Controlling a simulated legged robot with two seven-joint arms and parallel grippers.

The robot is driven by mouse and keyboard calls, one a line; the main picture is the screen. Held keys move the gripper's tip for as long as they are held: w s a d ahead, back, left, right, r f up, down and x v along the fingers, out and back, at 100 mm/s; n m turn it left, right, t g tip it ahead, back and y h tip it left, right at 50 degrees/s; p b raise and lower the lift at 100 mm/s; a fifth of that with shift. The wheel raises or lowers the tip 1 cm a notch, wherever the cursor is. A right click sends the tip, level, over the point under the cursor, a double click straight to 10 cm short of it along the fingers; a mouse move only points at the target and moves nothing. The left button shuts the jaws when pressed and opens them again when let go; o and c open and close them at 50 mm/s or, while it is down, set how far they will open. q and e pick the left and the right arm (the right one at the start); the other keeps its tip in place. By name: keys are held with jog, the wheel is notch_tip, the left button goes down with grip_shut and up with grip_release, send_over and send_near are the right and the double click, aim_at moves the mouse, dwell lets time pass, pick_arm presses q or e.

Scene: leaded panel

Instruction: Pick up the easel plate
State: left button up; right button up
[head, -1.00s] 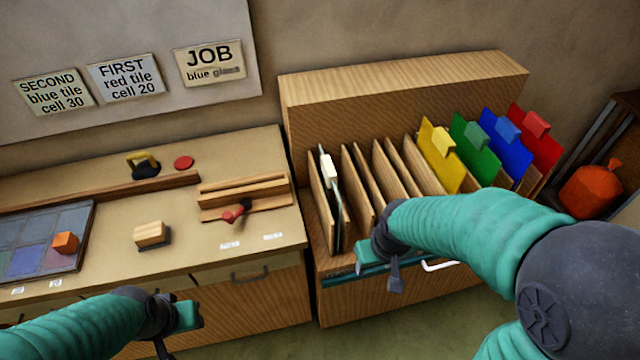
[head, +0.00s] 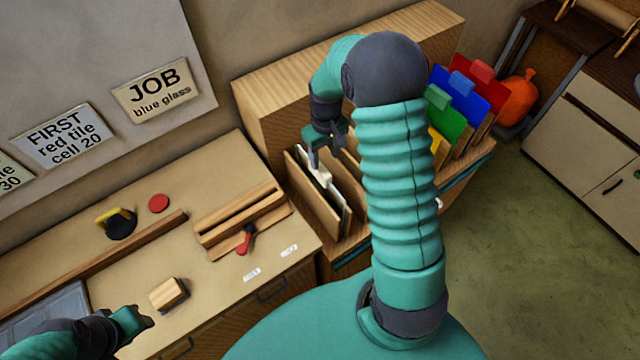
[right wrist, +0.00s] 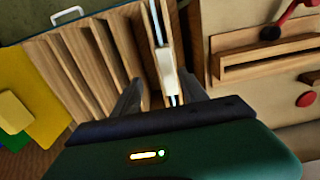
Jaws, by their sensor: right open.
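The easel plate, which I take to be the thin clear sheet with a white tab (head: 324,180), stands upright in the leftmost slot of the wooden rack (head: 262,113). Its white tab (right wrist: 167,72) also shows in the right wrist view. My right gripper (head: 325,145) is open just above the tab. In the right wrist view the fingers (right wrist: 160,92) stand on either side of the plate's line, with no clear contact. My left gripper (head: 137,318) is over the front of the bench at the lower left. I cannot tell its jaw state.
Yellow, green, blue and red (head: 483,88) tabbed sheets stand at the rack's right end, partly behind my right arm. The bench (head: 215,295) at left holds a wooden block (head: 168,293) and a slotted wooden stand (head: 240,215). Open floor (head: 540,240) lies right.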

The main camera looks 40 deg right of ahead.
aim_at(322, 166)
jog(key=f, duration=0.4)
jog(key=shift+w+a, duration=0.3)
jog(key=shift+w+a+f+p, duration=0.4)
jog(key=shift+a+f+p, duration=0.2)
jog(key=shift+f, duration=0.2)
jog(key=f, duration=0.1)
jog(key=f+p, duration=0.1)
jog(key=f, duration=0.1)
jog(key=shift+s+f, duration=0.3)
jog(key=shift+s, duration=0.1)
jog(key=shift+d+f, duration=0.2)
jog(key=shift+f, duration=0.05)
jog(key=shift+w+d+f, duration=0.1)
jog(key=shift+d+f, duration=0.1)
jog(key=shift+d, duration=0.25)
jog(key=shift+c, duration=1.4)
jog(key=shift+w+a, duration=0.1)
jog(key=shift+c, duration=1.3)
jog(key=shift+a+r, duration=0.2)
jog(key=shift+a, duration=0.25)
grip_shut()
pick_arm(q)
jog(key=shift+w+a+r, duration=0.25)
jog(key=shift+a+r, duration=0.15)
jog(key=shift+r, duration=0.1)
jog(key=shift+w+a+r, duration=0.25)
jog(key=shift+a+r, duration=0.15)
jog(key=shift+r, duration=0.05)
pick_arm(e)
jog(key=shift+d, duration=0.1)
